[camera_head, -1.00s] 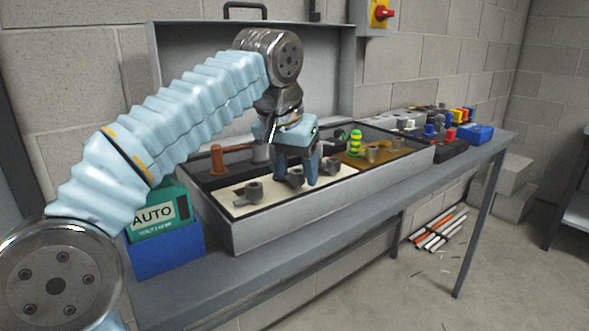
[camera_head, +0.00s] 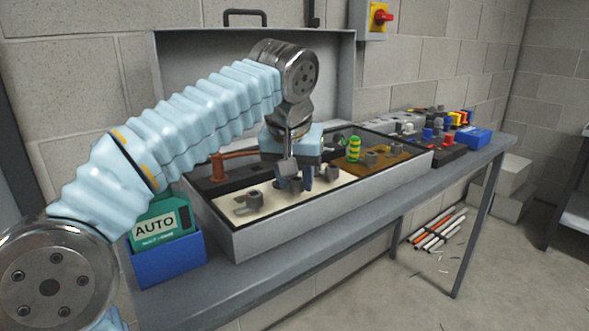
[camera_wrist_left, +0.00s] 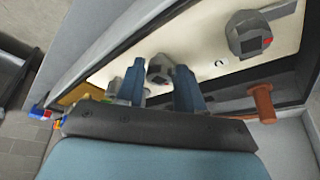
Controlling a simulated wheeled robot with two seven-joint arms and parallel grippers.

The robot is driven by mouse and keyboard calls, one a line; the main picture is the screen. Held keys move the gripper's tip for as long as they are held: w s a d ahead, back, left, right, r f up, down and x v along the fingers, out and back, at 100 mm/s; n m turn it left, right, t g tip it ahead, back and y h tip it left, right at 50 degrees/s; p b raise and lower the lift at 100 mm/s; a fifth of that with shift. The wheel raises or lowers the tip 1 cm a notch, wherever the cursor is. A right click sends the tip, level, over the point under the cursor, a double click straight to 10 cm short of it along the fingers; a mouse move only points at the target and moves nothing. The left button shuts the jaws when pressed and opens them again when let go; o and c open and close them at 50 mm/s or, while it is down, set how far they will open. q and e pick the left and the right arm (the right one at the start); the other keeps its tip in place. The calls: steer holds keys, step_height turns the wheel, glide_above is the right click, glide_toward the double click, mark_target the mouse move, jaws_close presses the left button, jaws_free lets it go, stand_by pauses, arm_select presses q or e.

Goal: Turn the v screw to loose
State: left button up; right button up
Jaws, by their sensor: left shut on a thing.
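A cream panel (camera_head: 270,211) inside the grey case carries several grey screw-like knobs. One knob (camera_head: 255,198) with a flat side lever stands at the left, and another (camera_head: 331,173) at the right. My left gripper (camera_head: 298,183) points down over the panel and is shut on the middle grey knob (camera_head: 288,180), which looks tilted. In the left wrist view this knob (camera_wrist_left: 160,70) sits between the two blue fingers of my left gripper (camera_wrist_left: 158,88). I cannot read which knob is marked v. My right gripper is not in view.
The open case (camera_head: 245,240) has raised walls and an upright lid. A blue bin (camera_head: 170,262) with an AUTO box is front left; more parts lie right.

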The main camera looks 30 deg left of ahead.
arm_select(q)
steer(key=n, duration=0.1)
steer(key=n+y, duration=0.1)
steer(key=n+p, duration=0.1)
steer(key=shift+w+d+r+n+g, duration=0.1)
steer(key=shift+w+d+n+g, duration=0.05)
steer(key=shift+d+n+g, duration=0.2)
steer(key=n+g+y, duration=0.1)
steer(key=n, duration=0.2)
steer(key=shift+w+n, duration=0.1)
steer(key=shift+n, duration=0.25)
steer(key=n, duration=0.1)
steer(key=n+g+y, duration=0.1)
steer(key=n, duration=0.1)
steer(key=shift+w+d+n, duration=0.1)
steer(key=shift+w+n, duration=0.1)
steer(key=shift+n, duration=0.1)
steer(key=shift+w+n+g, duration=0.15)
steer(key=shift+n+g, duration=0.5)
steer(key=shift+n, duration=1.15)
steer(key=o, duration=0.9)
steer(key=shift+o, duration=0.2)
